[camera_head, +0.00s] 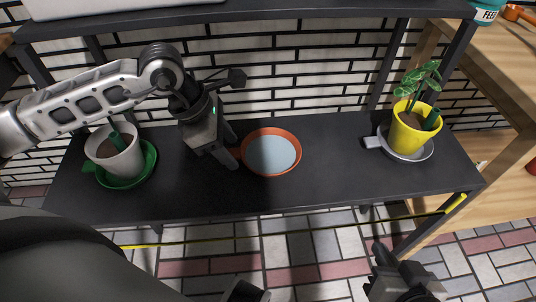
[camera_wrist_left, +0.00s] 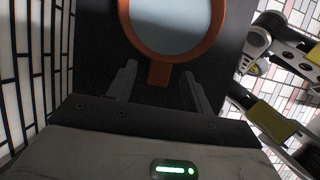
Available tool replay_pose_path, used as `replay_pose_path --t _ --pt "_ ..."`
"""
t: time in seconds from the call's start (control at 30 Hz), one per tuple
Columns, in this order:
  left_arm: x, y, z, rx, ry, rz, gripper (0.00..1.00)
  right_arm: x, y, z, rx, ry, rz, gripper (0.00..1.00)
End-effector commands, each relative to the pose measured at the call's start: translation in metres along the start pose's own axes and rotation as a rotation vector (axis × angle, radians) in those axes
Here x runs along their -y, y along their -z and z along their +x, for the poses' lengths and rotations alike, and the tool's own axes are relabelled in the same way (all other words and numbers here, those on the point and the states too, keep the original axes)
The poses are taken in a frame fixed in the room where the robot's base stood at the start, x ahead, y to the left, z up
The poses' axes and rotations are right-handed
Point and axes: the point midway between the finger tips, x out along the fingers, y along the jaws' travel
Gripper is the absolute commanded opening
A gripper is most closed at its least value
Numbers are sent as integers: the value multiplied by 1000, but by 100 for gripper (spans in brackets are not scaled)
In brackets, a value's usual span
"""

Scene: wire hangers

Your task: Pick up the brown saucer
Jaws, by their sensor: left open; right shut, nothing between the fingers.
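The brown saucer (camera_head: 271,153), with an orange-brown rim and pale grey inside, lies on the dark shelf near its middle. In the left wrist view its rim (camera_wrist_left: 210,42) and a short brown tab (camera_wrist_left: 159,75) show. My left gripper (camera_head: 233,150) is low over the shelf, just left of the saucer. Its fingers are open, one on each side of the tab in the left wrist view; I cannot tell if they touch it. My right gripper (camera_head: 380,250) is shut and empty, in front of the shelf at the lower right.
A white pot (camera_head: 120,160) stands in a green saucer (camera_head: 135,182) at the left. A yellow pot (camera_head: 410,135) with a plant stands in a white saucer (camera_head: 427,156) at the right. An upper shelf (camera_head: 300,14) hangs above. The dark shelf (camera_head: 330,150) is clear between saucers.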

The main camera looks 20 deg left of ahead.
Motion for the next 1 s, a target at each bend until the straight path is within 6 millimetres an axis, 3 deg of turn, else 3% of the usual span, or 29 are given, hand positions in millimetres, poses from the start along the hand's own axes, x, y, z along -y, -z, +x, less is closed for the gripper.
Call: replay_pose_path --t 0.1,0.33,0.53,1.0 --pt "0 0 10 1 0 1 51 2 2 -1 -17 8 -7 0" --pt "0 0 11 0 -1 1 51 4 1 -5 -16 11 -10 0" --pt "0 0 11 1 -1 1 0 3 0 -5 -13 10 -10 0" --pt "0 -2 8 2 -2 1 0 2 2 -3 -9 6 -7 0"
